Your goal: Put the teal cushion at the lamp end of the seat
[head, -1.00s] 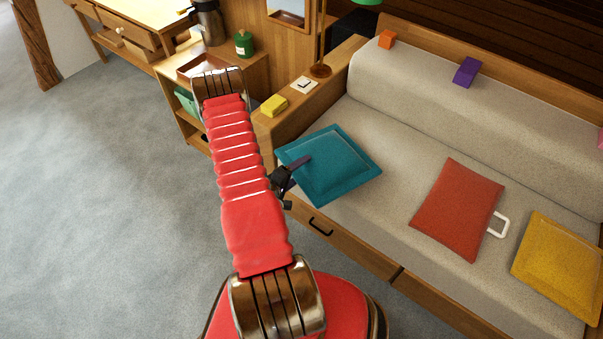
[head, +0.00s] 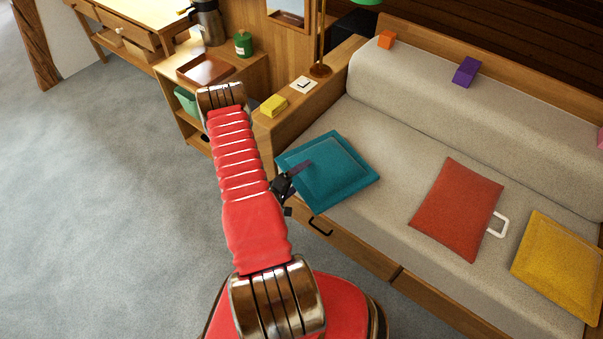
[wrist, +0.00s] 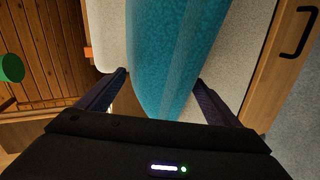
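A red cushion (head: 458,210) with a white loop and a yellow cushion (head: 562,262) lie to the right. A yellow block (head: 273,105) and a white card (head: 302,85) are on the sofa arm. Orange (head: 386,39) and purple (head: 466,72) blocks sit on the backrest.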

